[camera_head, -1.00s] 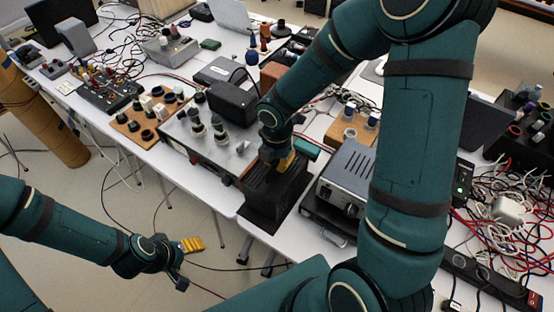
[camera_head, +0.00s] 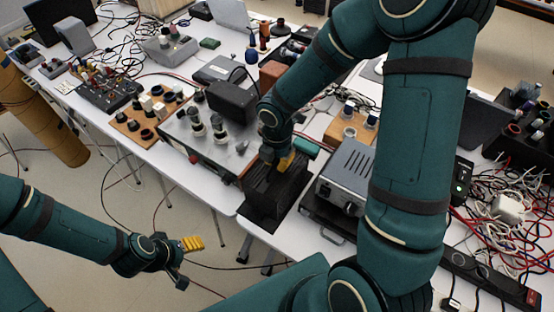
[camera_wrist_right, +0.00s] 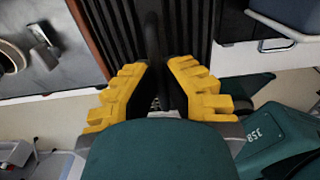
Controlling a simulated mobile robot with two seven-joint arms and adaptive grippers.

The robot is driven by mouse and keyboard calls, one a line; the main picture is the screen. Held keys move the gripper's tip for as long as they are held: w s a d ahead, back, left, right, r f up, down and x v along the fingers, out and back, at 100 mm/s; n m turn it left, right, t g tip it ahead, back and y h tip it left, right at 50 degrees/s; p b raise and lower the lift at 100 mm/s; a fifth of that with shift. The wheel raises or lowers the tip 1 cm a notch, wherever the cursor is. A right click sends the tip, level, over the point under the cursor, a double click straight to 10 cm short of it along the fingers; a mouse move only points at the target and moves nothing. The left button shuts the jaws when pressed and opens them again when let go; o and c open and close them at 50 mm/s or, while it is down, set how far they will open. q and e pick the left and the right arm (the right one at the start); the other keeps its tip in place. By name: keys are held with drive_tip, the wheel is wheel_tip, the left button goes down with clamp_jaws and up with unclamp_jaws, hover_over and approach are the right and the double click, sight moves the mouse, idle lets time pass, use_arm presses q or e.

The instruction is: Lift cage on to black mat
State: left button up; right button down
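The cage (camera_head: 272,192) is a black, ribbed box at the table's front edge, left of the grey instrument. My right gripper (camera_head: 282,164) points down at its top. In the right wrist view, the yellow fingers (camera_wrist_right: 158,68) are close together on either side of a dark bar, seemingly the cage's handle, above black ribs (camera_wrist_right: 190,25). Contact at the tips is partly hidden. Dark flat material shows around the cage's foot; I cannot tell whether this is the black mat. My left gripper (camera_head: 186,264) is empty, fingers apart, over the floor.
A grey instrument (camera_head: 345,180) stands close right of the cage. A panel with knobs (camera_head: 208,140) and a black box (camera_head: 232,102) stand to its left. Tangled cables (camera_head: 500,205) cover the far right. The white table has little free room nearby.

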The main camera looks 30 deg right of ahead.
drive_tip(key=shift+f+b, duration=0.3)
drive_tip(key=shift+f, duration=0.1)
idle(0.4)
drive_tip(key=c, duration=1.1)
unclamp_jaws()
drive_tip(key=shift+o, duration=0.2)
drive_tip(key=shift+r, duration=0.1)
wheel_tip(320, 180, up, 12)
